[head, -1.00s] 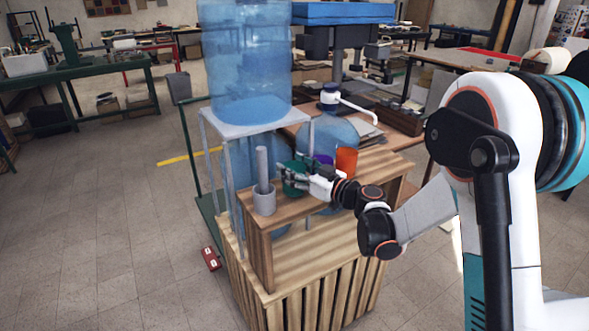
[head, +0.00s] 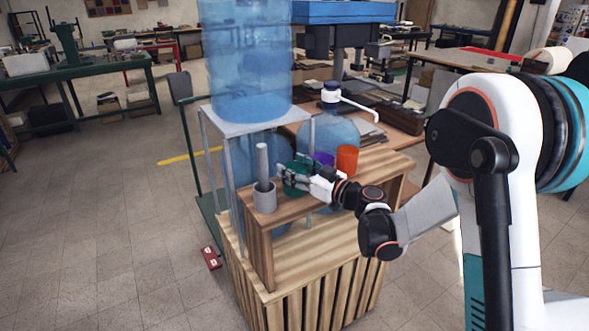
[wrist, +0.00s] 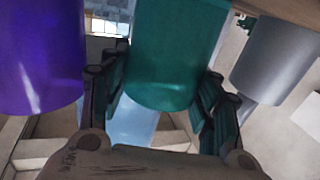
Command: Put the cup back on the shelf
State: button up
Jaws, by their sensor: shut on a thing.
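My gripper (head: 292,173) is shut on a green cup (head: 294,189), with its fingers on either side of the cup. In the wrist view the green cup (wrist: 175,50) fills the space between the two fingers. In the head view the cup is at the raised wooden shelf (head: 288,209), between a grey cup and a purple cup. I cannot tell whether its base touches the board. Part of the cup is hidden by the fingers.
The grey cup (head: 264,200) holding a rod stands at the shelf's left end. The purple cup (head: 323,158) and an orange cup (head: 347,159) stand to the right. A large blue water bottle (head: 245,60) on a metal stand rises behind.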

jog(key=o, duration=1.2)
jog(key=shift+o, duration=0.2)
jog(key=s+d+m+g+h, duration=0.1)
jog(key=s+d+m+h, duration=0.2)
jog(key=s+d, duration=0.5)
jog(key=s+d+r+m+g+h, duration=0.1)
jog(key=s+d+m+h, duration=0.2)
jog(key=s, duration=1.4)
jog(key=s+d+m+g+h, duration=0.2)
jog(key=s+d+m+h, duration=0.2)
jog(key=s+d+h, duration=0.4)
jog(key=s+d, duration=0.4)
jog(key=shift+s+d+r, duration=0.3)
jog(key=shift+d+r, duration=0.05)
jog(key=shift+d, duration=0.05)
